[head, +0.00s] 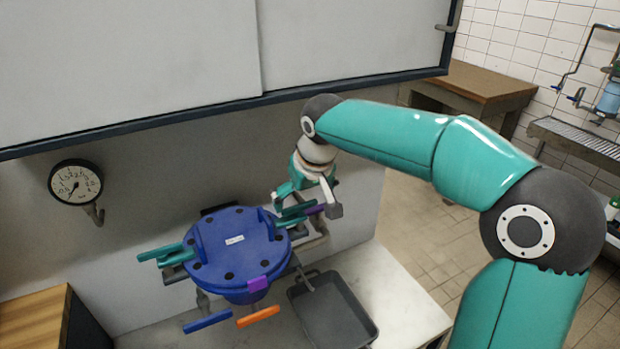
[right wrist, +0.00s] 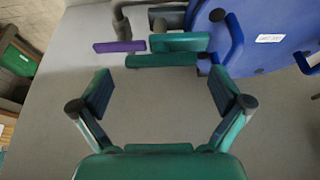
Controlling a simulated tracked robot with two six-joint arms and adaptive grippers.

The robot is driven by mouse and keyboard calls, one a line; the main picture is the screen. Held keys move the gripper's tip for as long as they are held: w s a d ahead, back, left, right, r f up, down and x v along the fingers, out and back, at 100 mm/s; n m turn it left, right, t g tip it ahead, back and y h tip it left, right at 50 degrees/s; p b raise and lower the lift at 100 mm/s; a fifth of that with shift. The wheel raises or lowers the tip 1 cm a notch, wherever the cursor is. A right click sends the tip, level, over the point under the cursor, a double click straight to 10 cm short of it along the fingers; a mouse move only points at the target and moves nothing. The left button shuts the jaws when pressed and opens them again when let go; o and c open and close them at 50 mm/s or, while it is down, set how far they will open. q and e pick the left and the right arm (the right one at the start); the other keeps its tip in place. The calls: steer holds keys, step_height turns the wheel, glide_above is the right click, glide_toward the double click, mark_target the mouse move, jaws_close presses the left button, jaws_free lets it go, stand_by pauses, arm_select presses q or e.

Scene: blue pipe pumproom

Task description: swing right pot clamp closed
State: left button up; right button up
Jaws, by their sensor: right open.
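The blue pot lid (head: 236,262) is round, with dark bolts and a white label, and sits on the pot in front of the wall. The right pot clamp (head: 293,212) is at the lid's right edge, partly hidden by my right gripper (head: 290,190). In the right wrist view the clamp's teal bars (right wrist: 165,60) lie just beyond the fingertips, with a purple handle (right wrist: 119,47) to their left. My right gripper (right wrist: 160,85) is open, with nothing between its fingers. I cannot tell whether it touches the clamp. My left gripper is not in view.
A teal left clamp (head: 160,252) is at the lid's other side. Blue (head: 206,321) and orange (head: 257,316) handles stick out in front. A grey tray (head: 335,312) lies on the bench to the right. A gauge (head: 75,183) hangs on the wall.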

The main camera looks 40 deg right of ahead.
steer(key=v, duration=1)
steer(key=shift+s, duration=0.15)
